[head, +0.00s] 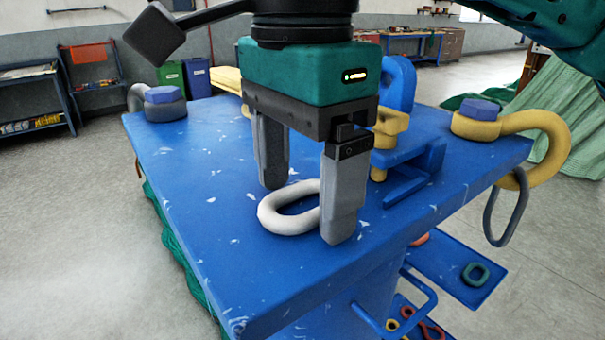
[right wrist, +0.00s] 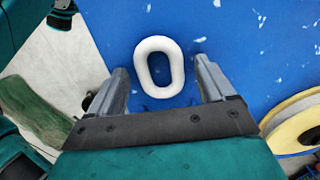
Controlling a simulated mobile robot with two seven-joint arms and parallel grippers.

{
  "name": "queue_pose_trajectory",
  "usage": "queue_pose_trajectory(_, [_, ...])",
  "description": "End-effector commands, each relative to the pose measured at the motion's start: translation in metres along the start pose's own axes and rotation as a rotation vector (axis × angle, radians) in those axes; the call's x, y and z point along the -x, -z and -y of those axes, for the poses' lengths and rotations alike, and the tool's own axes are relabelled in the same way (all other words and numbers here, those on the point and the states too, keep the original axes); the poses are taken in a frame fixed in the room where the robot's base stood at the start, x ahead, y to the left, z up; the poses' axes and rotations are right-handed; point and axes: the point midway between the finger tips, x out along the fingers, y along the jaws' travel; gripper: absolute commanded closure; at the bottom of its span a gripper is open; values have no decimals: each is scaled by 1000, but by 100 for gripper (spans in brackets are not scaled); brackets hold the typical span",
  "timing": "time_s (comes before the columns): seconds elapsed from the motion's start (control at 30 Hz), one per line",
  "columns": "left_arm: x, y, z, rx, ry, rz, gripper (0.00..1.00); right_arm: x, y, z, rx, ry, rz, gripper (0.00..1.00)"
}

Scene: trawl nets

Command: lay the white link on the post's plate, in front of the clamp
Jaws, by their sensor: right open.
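The white link (head: 270,216), an oval ring, lies flat on the blue plate (head: 200,180) on top of the post. My right gripper (head: 308,212) is open and points down, its two grey fingers on either side of the link, the near finger hiding part of it. In the right wrist view the link (right wrist: 143,68) lies between the open fingertips (right wrist: 160,72), with a gap on each side. A blue bracket (head: 415,170), perhaps part of the clamp, stands on the plate right of the gripper, partly hidden. My left gripper is not recognisable.
A yellow shackle (head: 545,122) holding a grey link (head: 505,208) hangs off the plate's right corner. A grey shackle (head: 165,108) sits at the far left corner. Lower blue trays hold a green link (head: 475,274) and several others. The plate's left and front are clear.

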Motion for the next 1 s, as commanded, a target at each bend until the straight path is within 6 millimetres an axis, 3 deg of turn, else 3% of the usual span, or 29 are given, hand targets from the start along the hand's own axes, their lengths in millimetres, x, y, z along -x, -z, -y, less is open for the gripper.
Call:
queue_pose_trajectory(0.27, [2, 2, 0, 0, 0, 2, 57, 11, 0, 0, -1, 2, 0, 17])
queue_pose_trajectory(0.7, [10, 14, 1, 0, 1, 2, 57, 102, 0, 0, -1, 3, -1, 17])
queue_pose_trajectory(0.8, [12, 18, 1, 0, 1, 1, 57, 115, 0, 0, -2, 2, -2, 17])
queue_pose_trajectory(1.0, [13, 20, 1, 0, 1, -1, 57, 124, 0, 0, 0, 0, 0, 17])
